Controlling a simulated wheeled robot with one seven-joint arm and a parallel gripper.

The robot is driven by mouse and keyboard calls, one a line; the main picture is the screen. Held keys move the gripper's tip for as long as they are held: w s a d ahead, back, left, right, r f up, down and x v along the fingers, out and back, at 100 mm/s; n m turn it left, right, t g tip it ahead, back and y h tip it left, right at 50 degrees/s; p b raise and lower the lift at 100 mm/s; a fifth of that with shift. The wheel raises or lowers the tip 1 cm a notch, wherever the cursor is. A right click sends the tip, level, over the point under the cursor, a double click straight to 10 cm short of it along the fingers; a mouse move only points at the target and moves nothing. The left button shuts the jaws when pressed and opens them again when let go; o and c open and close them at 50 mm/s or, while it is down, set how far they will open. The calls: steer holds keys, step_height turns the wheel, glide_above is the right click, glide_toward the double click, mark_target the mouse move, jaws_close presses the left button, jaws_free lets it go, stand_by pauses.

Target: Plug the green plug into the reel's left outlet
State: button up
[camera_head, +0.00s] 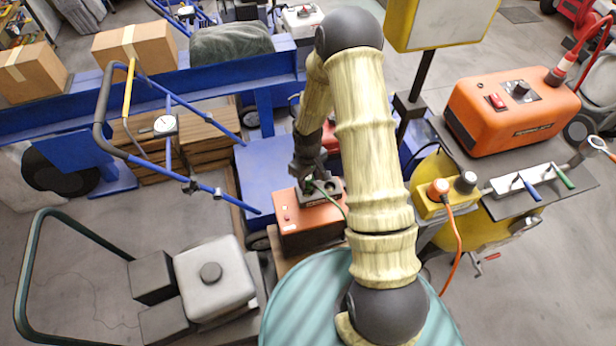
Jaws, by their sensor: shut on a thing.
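My gripper (311,181) is low over the top of an orange-red box (305,222), left of my arm. It is shut on the green plug (319,186), which is mostly hidden by the fingers. A thin green cord (341,205) runs from it down to the right. I cannot tell whether the plug touches the grey block on the box. The yellow reel (424,205) is right of my arm. An orange plug (438,190) with an orange cord sits at the left of its top, and a dark round piece (467,181) is at the right.
A large orange machine (512,110) and a metal strip with blue and green handles (530,184) are on a dark shelf at the right. A yellow panel on a black post (437,22) stands behind the reel. A blue cart frame (165,165) and a green-handled cart (75,235) are left.

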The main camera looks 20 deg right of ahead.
steer(key=shift+f+b, duration=1.65)
steer(key=shift+f, duration=0.6)
steer(key=o, duration=1.1)
steer(key=shift+r, duration=0.1)
step_height(320, 180, up, 17)
steer(key=shift+r+p, duration=0.15)
steer(key=shift+p, duration=0.25)
steer(key=s+r+m+t+p, duration=0.1)
steer(key=s+r+m, duration=0.1)
steer(key=s+r, duration=0.2)
steer(key=s+r+m+p, duration=0.1)
steer(key=s+r+m, duration=0.1)
steer(key=s+r, duration=0.2)
steer(key=s+r+m+t+p, duration=0.1)
steer(key=s+r+m+p, duration=0.1)
steer(key=s+r, duration=0.3)
steer(key=shift+s+t, duration=0.3)
steer(key=shift+s, duration=0.3)
